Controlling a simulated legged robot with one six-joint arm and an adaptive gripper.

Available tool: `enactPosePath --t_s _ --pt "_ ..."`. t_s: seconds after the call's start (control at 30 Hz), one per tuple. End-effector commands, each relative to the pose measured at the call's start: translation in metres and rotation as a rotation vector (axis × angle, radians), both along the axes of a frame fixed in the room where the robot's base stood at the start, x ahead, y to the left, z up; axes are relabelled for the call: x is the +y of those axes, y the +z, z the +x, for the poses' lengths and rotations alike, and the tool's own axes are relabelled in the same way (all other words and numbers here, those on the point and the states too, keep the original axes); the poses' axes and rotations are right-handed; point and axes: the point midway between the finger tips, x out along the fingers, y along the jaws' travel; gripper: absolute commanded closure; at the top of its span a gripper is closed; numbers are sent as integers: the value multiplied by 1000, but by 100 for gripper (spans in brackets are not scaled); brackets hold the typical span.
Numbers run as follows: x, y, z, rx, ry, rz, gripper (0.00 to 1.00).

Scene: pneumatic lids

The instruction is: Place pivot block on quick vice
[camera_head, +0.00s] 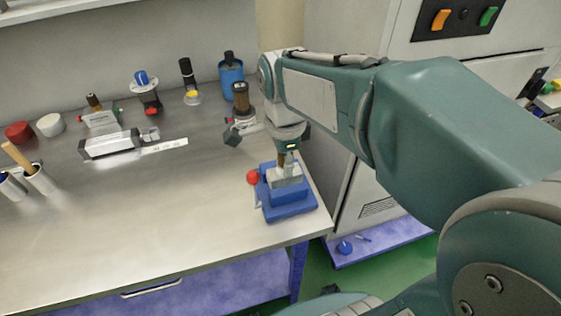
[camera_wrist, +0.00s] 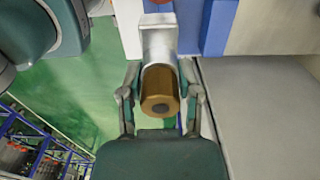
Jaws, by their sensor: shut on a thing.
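The pivot block shows as a light grey block (camera_head: 284,177) with a brass post on top. In the wrist view its brass post (camera_wrist: 160,88) points toward the camera, with the silver block (camera_wrist: 158,40) beyond it. My gripper (camera_wrist: 162,98) is shut on the brass post, one finger on each side. In the head view my gripper (camera_head: 283,156) is above the blue quick vice (camera_head: 290,209), and the block appears over its top. Whether they touch cannot be told. Blue parts of the vice (camera_wrist: 219,22) show beside the block in the wrist view.
The vice stands near the right front corner of the metal workbench (camera_head: 120,220), with a red knob (camera_head: 253,177) at its left. A clamp-like metal device (camera_head: 110,144), cups and bottles stand farther back and left. A grey cabinet (camera_head: 345,130) stands right of the bench.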

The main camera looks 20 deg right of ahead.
Motion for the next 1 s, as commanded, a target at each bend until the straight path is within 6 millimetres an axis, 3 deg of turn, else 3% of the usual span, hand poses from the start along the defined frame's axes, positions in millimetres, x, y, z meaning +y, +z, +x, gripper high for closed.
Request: enactPosePath --t_s 0.1,0.3,0.47,0.6,1.0 --pt "-8 -23 17 6 -2 2 100" --pt "-17 -49 39 2 -2 6 100" --pt "-18 -61 48 2 -1 5 100" --pt "-16 -82 48 3 0 3 100" --pt "-17 -91 48 -1 0 4 100"
